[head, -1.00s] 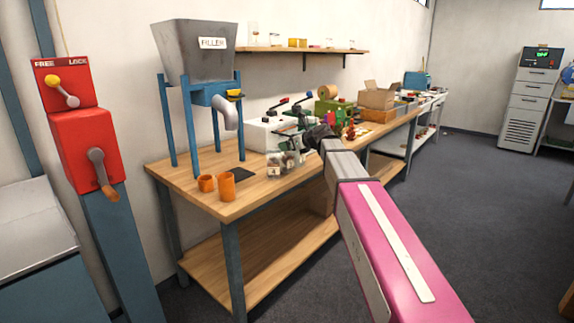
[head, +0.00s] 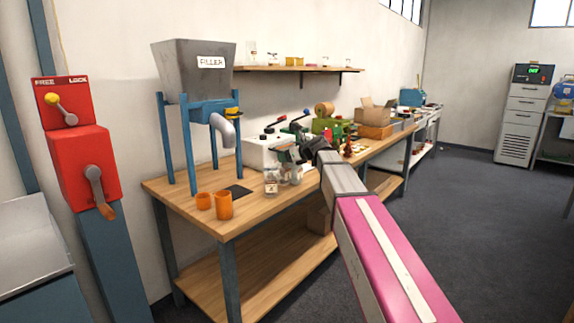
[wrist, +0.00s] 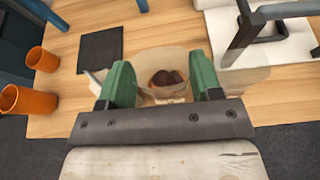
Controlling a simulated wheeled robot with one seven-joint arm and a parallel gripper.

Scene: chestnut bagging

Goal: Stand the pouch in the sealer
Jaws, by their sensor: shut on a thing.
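My gripper (wrist: 158,88) is shut on a clear pouch (wrist: 145,65) with brown chestnuts in its bottom. The green fingers hold it from both sides. In the head view the pouch (head: 271,182) hangs upright over the bench, with a pale label on its front, and my gripper (head: 283,157) is partly hidden behind dark wrist parts. A white box with levers (head: 258,153), which looks like the sealer, stands just behind my gripper. It also shows in the wrist view (wrist: 285,48) at the upper right, with a grey arm over it. Its slot is not clear.
The filler (head: 195,75) stands on blue legs at the left of the bench (head: 190,190). Two orange cups (head: 224,206) and a dark pad (head: 238,191) lie left of the pouch. A green machine (head: 325,127) and cardboard box (head: 375,112) are further right.

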